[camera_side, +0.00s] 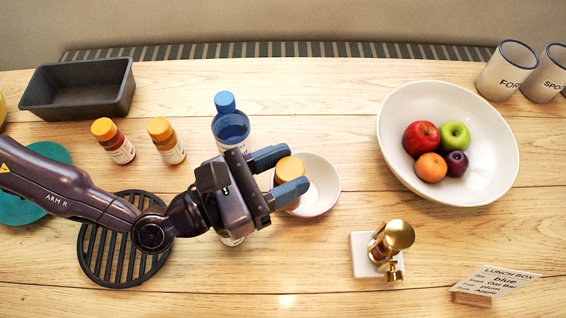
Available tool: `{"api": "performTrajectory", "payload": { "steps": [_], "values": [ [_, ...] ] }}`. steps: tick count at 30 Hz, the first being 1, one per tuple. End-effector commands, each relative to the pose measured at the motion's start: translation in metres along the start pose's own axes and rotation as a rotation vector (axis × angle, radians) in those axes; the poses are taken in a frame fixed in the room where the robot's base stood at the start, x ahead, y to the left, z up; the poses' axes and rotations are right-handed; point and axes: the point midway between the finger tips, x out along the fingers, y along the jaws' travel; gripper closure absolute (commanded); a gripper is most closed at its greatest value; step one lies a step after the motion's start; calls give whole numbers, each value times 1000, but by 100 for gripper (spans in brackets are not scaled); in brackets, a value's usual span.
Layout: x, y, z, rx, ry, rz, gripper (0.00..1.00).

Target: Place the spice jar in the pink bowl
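The small round bowl (327,187) stands right of the middle of the table; its inside looks white, with a faint pinkish outer rim. My gripper (283,171) reaches in from the left, with its two blue fingertips over the bowl's left part. A spice jar (289,168) with an orange cap is between the fingertips, which appear closed against its sides. The jar is over or inside the bowl; I cannot tell whether its base touches the bowl. The fingers hide part of the jar and the bowl's left rim.
Two orange-capped jars (118,142) (167,142) and a blue bottle (230,124) stand behind my arm. A large white fruit bowl (395,125) is at right. A brass grinder (391,240) on a white block stands in front, near a lunch box card (496,283). A black trivet (110,265) lies left.

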Motion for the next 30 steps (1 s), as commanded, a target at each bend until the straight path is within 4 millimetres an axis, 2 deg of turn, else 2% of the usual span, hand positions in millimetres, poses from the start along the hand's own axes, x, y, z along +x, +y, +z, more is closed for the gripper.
{"api": "performTrajectory", "payload": {
  "steps": [1, 2, 3, 17, 22, 30],
  "values": [
    [0, 0, 0, 0, 0, 0, 45],
    [0, 0, 0, 0, 0, 0, 38],
    [0, 0, 0, 1, -1, 0, 35],
    [0, 0, 1, 1, -1, 0, 35],
    [0, 0, 15, 4, -3, 0, 35],
    [-56, 1, 12, -3, 2, 1, 35]
  ]
}}
